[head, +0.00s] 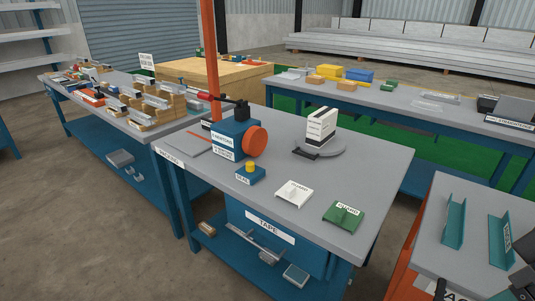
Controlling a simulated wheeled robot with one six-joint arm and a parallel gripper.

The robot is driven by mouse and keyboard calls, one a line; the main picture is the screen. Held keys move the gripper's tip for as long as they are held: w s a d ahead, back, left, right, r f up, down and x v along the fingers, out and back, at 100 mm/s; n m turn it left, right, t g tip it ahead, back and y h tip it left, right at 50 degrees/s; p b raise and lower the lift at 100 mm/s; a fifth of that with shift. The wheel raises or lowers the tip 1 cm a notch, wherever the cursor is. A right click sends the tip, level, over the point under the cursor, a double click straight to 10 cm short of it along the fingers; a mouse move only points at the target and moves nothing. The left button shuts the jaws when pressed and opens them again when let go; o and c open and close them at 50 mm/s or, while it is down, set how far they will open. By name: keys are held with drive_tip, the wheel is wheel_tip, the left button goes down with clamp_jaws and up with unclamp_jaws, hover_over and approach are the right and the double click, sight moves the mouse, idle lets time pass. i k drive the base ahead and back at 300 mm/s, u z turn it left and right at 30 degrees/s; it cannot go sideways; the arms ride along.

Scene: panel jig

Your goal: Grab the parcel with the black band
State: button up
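A white box-shaped parcel (322,127) with dark markings stands upright on a round grey plate (328,146) on the grey bench top. Dark strips show along its top and upper front; its print is too small to read. A small black piece (298,153) lies at the plate's front left edge. A white labelled item (294,192) and a green labelled item (343,214) lie nearer on the same bench. No gripper fingers can be made out; only dark parts, perhaps of my arm, are cut off at the lower right edge.
A blue machine with an orange disc (255,141) and a blue block with a yellow button (250,172) stand left of the parcel. An orange post (210,60) rises behind. A nearer bench (455,265) at right holds teal angled pieces. Bare floor (375,255) lies between the benches.

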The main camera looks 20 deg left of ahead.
sight(322, 123)
drive_tip(key=u, duration=0.6)
drive_tip(key=i, duration=1)
drive_tip(key=u, duration=0.3)
drive_tip(key=k, duration=1)
drive_tip(key=u, duration=1.6)
drive_tip(key=i, duration=1.65)
drive_tip(key=z, duration=1.35)
drive_tip(key=i, duration=0.6)
drive_tip(key=z, duration=0.65)
